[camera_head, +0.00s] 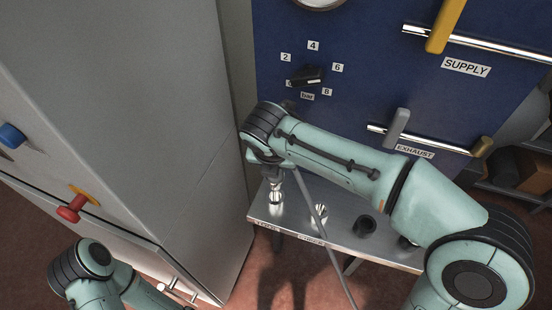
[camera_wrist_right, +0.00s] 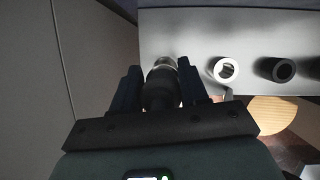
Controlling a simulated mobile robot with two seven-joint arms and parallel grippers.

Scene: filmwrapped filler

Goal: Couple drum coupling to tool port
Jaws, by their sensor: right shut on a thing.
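My right gripper (camera_head: 276,181) reaches down over the left end of a metal shelf. In the right wrist view its jaws (camera_wrist_right: 159,74) are shut on a dark, round coupling (camera_wrist_right: 161,90). A bright metal part (camera_wrist_right: 165,62) shows at the coupling's far end; I cannot tell whether it is seated. In the head view a metal port (camera_head: 275,197) stands directly below this gripper. A second metal port (camera_head: 320,213) and a black port (camera_head: 364,226) stand to its right; they cannot be surely matched to the tool port. My left gripper is out of frame.
The shelf (camera_head: 340,243) carries front labels too small to read. A grey hose (camera_head: 322,222) hangs by my right gripper. A grey cabinet (camera_head: 120,120) stands close on the left. The blue panel (camera_head: 370,75) behind has a dial (camera_head: 306,76) and SUPPLY and EXHAUST levers.

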